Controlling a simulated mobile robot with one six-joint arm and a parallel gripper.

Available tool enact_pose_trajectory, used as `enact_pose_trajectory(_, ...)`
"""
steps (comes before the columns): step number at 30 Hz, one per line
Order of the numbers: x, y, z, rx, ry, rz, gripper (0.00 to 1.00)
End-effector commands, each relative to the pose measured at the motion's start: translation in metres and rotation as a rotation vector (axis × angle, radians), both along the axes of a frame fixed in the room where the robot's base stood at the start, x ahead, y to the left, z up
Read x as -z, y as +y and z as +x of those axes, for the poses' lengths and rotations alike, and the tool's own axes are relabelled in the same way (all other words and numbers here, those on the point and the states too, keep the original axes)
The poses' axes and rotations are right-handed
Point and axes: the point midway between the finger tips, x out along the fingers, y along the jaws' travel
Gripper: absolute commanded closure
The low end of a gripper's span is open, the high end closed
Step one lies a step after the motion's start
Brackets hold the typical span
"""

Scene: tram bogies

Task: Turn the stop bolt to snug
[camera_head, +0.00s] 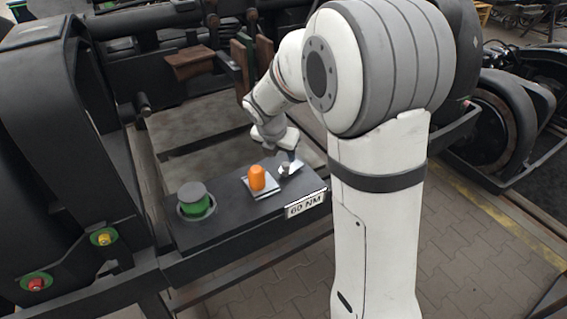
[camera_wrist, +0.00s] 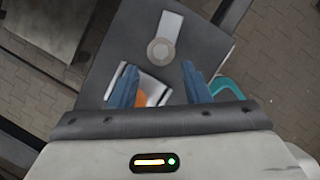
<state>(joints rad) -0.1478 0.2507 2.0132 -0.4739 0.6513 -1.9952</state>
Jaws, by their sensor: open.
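My gripper (camera_head: 287,157) points down over the right end of a dark bench plate (camera_head: 225,226). In the wrist view, its two blue fingers (camera_wrist: 158,68) are apart, with nothing held between them. A round pale disc on a light strip (camera_wrist: 168,30) lies just beyond the fingertips; it looks like a bolt head, but I cannot tell for sure. In the head view the silver piece (camera_head: 291,168) below my gripper is partly covered by it. An orange knob (camera_head: 257,178) stands upright on a silver plate left of my gripper; it also shows in the wrist view (camera_wrist: 141,99), partly hidden.
A green cylinder with a grey top (camera_head: 195,202) stands at the plate's left. A "60 NM" label (camera_head: 306,204) is on its front edge. Red (camera_head: 37,284) and yellow (camera_head: 103,237) buttons sit lower left.

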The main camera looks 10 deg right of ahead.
Motion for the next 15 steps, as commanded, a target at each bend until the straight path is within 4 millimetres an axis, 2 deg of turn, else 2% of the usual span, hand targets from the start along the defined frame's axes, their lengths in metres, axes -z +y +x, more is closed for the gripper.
enact_pose_trajectory(9,0.048,-0.012,0.014,0.004,0.003,0.002,0.57)
enact_pose_trajectory(15,0.061,-0.015,0.019,0.004,0.001,0.003,0.57)
